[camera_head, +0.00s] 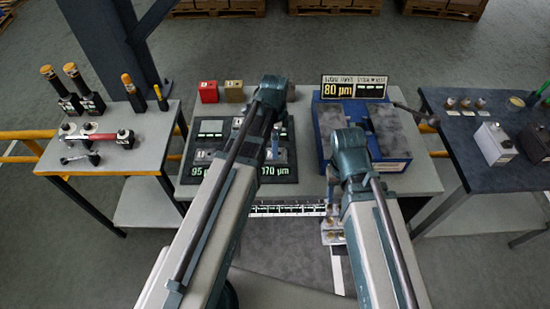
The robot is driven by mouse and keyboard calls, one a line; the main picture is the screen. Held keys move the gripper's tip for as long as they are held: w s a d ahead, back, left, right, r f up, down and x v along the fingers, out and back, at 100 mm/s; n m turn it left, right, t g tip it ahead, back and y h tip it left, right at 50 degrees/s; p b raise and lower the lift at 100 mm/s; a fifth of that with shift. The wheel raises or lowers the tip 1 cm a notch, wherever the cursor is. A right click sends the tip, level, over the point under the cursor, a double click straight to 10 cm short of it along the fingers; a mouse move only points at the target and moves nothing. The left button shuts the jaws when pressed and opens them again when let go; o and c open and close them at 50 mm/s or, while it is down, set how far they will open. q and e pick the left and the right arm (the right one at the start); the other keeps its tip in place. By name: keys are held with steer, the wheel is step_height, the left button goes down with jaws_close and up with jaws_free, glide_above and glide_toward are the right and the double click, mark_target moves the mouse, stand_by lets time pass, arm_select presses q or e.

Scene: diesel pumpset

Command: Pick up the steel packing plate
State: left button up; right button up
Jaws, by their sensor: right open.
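I cannot pick out the steel packing plate for certain. Small pale metal pieces (201,156) lie on a black tray (240,179) marked 95 µm and 70 µm, partly covered by my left arm. My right gripper (333,232) is open and points down, right of the tray at the bench's front, by a black-and-white scale strip (285,209). My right arm hides part of it. My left gripper (275,147) is mostly hidden behind its arm, over the tray's right side, and its jaws cannot be made out.
A blue block (323,138) with grey slabs and an 80 µm sign (353,87) stands right of the tray. A red block (208,92) and a brass block (234,91) sit behind. Side tables (155,150) (450,130) hold tools and parts, with floor gaps between.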

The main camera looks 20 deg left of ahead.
arm_select(q)
steer(key=shift+f+b, duration=2.65)
steer(key=shift+r, duration=0.1)
jaws_close()
